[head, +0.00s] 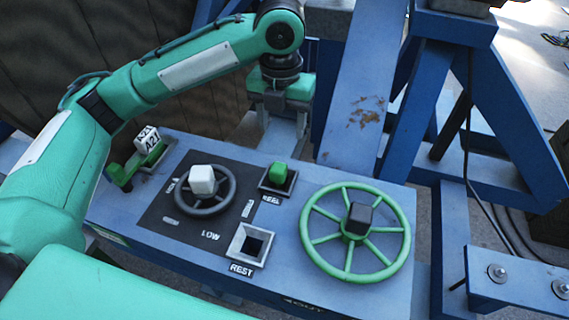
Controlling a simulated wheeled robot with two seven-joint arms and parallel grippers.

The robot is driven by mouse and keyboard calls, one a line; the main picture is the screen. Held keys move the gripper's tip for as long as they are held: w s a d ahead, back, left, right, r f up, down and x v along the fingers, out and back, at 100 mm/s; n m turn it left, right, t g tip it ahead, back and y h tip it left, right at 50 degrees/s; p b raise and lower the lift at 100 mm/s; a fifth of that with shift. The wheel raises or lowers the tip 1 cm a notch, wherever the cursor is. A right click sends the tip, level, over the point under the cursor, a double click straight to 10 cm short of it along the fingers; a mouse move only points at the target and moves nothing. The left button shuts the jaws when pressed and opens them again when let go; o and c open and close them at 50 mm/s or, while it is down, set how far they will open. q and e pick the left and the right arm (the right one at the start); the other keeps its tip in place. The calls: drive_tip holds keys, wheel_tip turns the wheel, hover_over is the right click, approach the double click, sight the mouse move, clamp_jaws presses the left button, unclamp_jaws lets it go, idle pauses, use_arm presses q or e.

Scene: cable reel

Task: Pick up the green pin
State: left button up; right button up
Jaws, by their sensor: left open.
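The green pin (279,173) stands upright in a dark square socket (264,189) marked REEL on the blue-grey panel. My left gripper (281,125) points down above and behind the pin in the picture, near the panel's far edge. Its two fingers are apart with nothing between them, and it is not touching the pin. A second square socket (235,245), marked REST, is empty at the panel's front. My right gripper is not in view.
A green spoked wheel (309,222) with a black knob (359,217) stands right of the pin. A dark handwheel (209,210) with a white knob (202,179) is to the left. A green clamp-like part (122,172) with a white labelled block (147,139) sits far left. Blue beams (365,90) rise behind.

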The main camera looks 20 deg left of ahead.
use_arm(q)
drive_tip(key=p, duration=0.2)
hover_over(278, 167)
drive_tip(key=f, duration=0.7)
drive_tip(key=shift+w+d, duration=0.25)
drive_tip(key=shift+w, duration=0.15)
drive_tip(key=shift+f, duration=0.6)
drive_tip(key=shift+s+f, duration=0.15)
drive_tip(key=shift+f, duration=0.15)
drive_tip(key=f, duration=0.1)
drive_tip(key=f+p, duration=0.2)
drive_tip(key=shift+s+a+f, duration=0.25)
drive_tip(key=shift+s, duration=0.05)
drive_tip(key=shift+f, duration=0.4)
drive_tip(key=shift+c, duration=0.7)
drive_tip(key=c, duration=1.1)
drive_tip(key=shift+w, duration=0.1)
clamp_jaws()
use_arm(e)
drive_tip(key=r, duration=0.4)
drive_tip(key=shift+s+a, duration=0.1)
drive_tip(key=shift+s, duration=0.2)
use_arm(q)
drive_tip(key=shift+r, duration=0.1)
